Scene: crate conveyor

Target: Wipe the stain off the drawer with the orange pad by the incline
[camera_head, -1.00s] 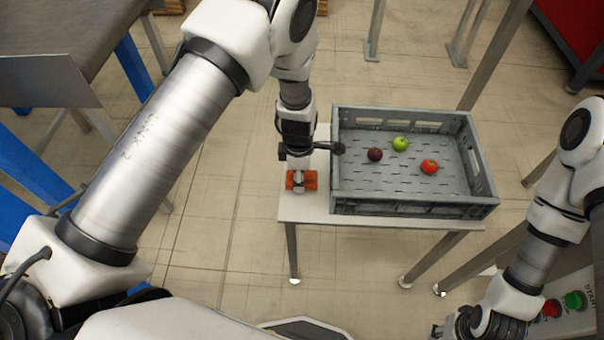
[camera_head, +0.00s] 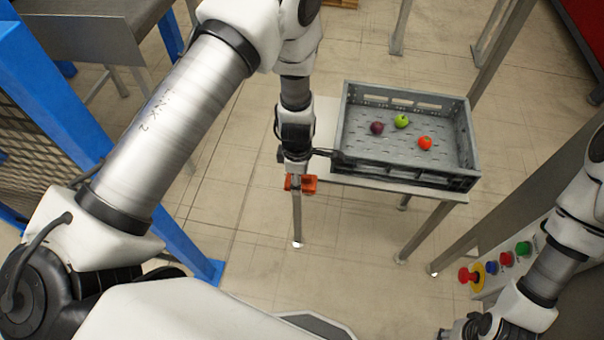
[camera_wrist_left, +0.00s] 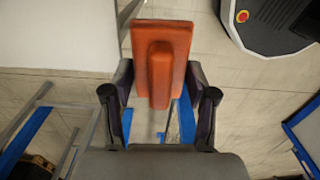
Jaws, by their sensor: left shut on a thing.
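The orange pad (camera_head: 308,184) is in my left gripper (camera_head: 298,178), off the near left corner of the small white table. In the left wrist view, the pad (camera_wrist_left: 162,45) shows its flat base and raised grip, and the fingers of my left gripper (camera_wrist_left: 160,95) are shut on that grip. Floor shows beyond the pad. My right gripper (camera_head: 462,328) is at the bottom edge, partly cut off, and its fingers cannot be made out. I see no drawer, stain or incline that I can make out for certain.
A grey crate (camera_head: 410,165) on the white table (camera_head: 326,115) holds a dark plum-like fruit (camera_head: 377,128), a green apple (camera_head: 401,121) and a red fruit (camera_head: 425,143). A button panel (camera_head: 500,262) stands at right. A blue frame (camera_head: 55,85) and grey conveyor (camera_head: 95,35) stand at left. Floor at centre is clear.

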